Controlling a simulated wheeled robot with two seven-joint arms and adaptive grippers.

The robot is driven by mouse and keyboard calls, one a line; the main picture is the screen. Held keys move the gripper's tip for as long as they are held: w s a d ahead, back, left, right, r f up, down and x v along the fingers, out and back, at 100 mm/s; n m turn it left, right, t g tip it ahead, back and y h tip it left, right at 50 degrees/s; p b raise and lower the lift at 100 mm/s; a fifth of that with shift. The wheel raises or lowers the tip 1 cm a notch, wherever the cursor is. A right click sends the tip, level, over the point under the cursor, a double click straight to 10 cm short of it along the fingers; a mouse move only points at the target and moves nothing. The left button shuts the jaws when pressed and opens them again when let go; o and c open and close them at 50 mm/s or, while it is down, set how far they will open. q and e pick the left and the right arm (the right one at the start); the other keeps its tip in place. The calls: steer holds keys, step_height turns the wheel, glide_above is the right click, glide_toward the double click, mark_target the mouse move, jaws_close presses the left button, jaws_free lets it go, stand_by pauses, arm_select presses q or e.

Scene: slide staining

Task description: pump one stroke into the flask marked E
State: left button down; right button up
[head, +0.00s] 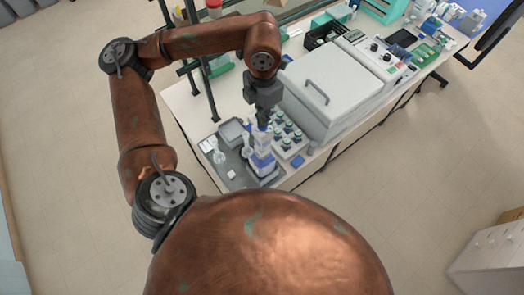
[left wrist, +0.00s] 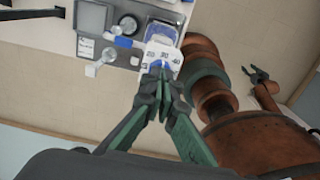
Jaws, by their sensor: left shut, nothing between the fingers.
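A blue-and-white pump dispenser (head: 262,160) stands upright near the front of the bench. In the left wrist view its white scale (left wrist: 163,56) reads 20, 30, 40. My left gripper (head: 262,122) points down above the dispenser. Its fingers are shut with nothing between them; in the left wrist view the tips (left wrist: 160,74) overlap the blue top, and I cannot tell whether they touch. Small clear glassware (head: 219,156) stands left of the dispenser; no E mark is legible. My right gripper (left wrist: 257,75) shows small at the right of the left wrist view, its prongs apart.
A grey tray (head: 236,179) lies under the dispenser. A rack of dark-capped bottles (head: 289,140) is close on its right, with a large lidded white machine (head: 330,85) beyond. Dark upright posts (head: 206,90) rise behind left. Bare bench (head: 187,108) shows at left.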

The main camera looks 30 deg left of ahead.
arm_select(q)
steer(key=shift+f+b, duration=1.15)
steer(key=shift+f, duration=0.25)
steer(key=shift+s+f+b, duration=0.1)
steer(key=shift+f+b, duration=0.05)
steer(key=shift+b, duration=0.2)
stand_by(0.4)
steer(key=shift+r+p, duration=0.65)
steer(key=shift+r, duration=0.6)
steer(key=shift+r+p, duration=0.5)
steer(key=shift+r, duration=0.6)
steer(key=shift+r, duration=0.1)
